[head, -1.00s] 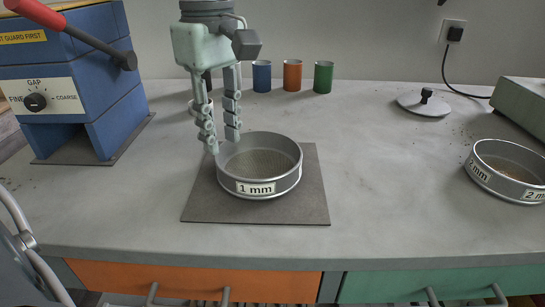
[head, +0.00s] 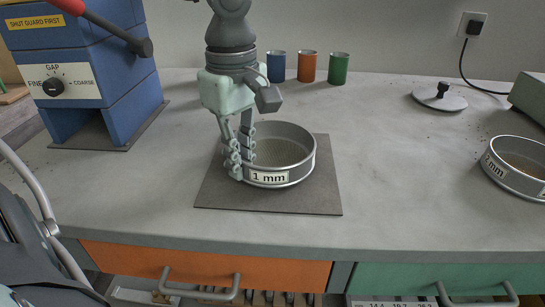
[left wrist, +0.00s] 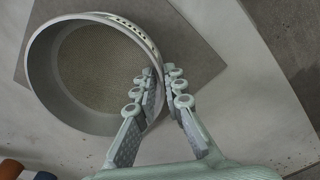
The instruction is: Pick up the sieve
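The sieve (head: 293,173) is a round grey metal ring with a mesh floor and a "1 mm" label. It sits level on a dark square mat (head: 325,200) on the bench. My left gripper (head: 239,160) points down at the sieve's left side. In the left wrist view, the gripper's fingers (left wrist: 160,80) straddle the sieve wall (left wrist: 37,65), one inside and one outside, drawn in close on it. The fingers hide part of the wall. My right gripper is not in view.
A blue grinder box (head: 75,75) stands at the left. Blue, orange and green cups (head: 307,67) stand at the back. A lid (head: 440,98) and a second sieve (head: 515,170) are at the right. The bench between is clear.

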